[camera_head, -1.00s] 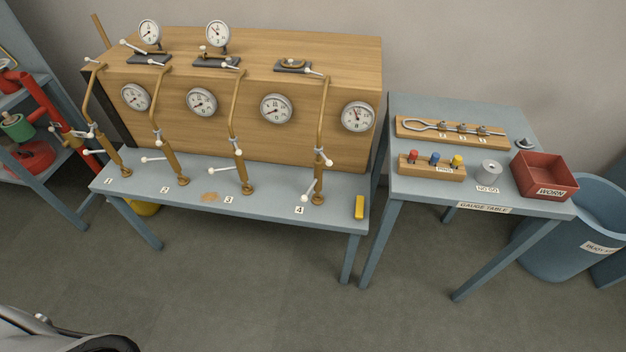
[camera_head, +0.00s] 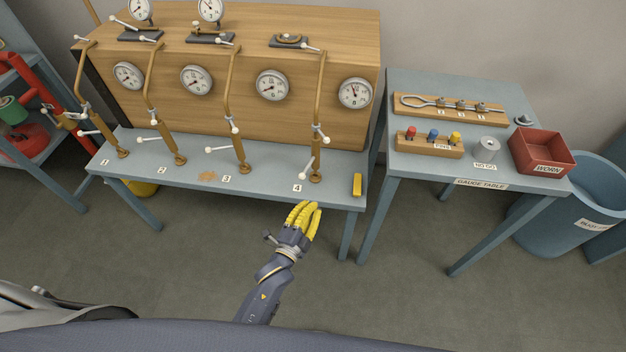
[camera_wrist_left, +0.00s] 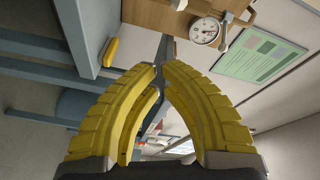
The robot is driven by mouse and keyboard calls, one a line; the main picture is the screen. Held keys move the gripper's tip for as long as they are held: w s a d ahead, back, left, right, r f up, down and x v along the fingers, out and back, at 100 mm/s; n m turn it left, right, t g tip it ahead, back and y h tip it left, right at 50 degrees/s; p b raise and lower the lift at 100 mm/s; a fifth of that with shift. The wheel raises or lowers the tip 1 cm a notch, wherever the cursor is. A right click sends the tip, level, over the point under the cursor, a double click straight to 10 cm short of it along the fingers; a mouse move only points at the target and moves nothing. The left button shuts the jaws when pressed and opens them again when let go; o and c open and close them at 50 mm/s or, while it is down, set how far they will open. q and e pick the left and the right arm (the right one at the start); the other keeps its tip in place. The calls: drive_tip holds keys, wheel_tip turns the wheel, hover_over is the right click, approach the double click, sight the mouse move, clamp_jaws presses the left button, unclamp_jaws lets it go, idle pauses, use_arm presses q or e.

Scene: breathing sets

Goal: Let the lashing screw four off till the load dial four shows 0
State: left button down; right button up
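Lashing screw four (camera_head: 320,100) is the brass rod with white-knobbed levers standing at the bench label 4. Load dial four (camera_head: 356,93) is the round white dial on the wooden case to its right. Its needle is too small to read surely. A dial (camera_wrist_left: 205,31) also shows in the left wrist view, sideways. My left gripper (camera_head: 308,206), with yellow fingers, is in front of the bench edge below label 4, apart from the screw. My right gripper is out of view.
Three similar screws stand left along the blue bench (camera_head: 250,185). A yellow block (camera_head: 357,185) lies at its right end. The gauge table (camera_head: 400,180) at right bears a red tray (camera_head: 541,152) and pin rack (camera_head: 430,146). The floor in front is clear.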

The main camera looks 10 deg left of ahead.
sight(309, 164)
use_arm(q)
drive_tip(key=w+r+m, duration=0.1)
drive_tip(key=w+m, duration=0.1)
drive_tip(key=w, duration=0.7)
drive_tip(key=shift+w+a+r+t, duration=0.2)
drive_tip(key=shift+w+a+t, duration=0.1)
drive_tip(key=shift+a, duration=0.15)
idle(0.4)
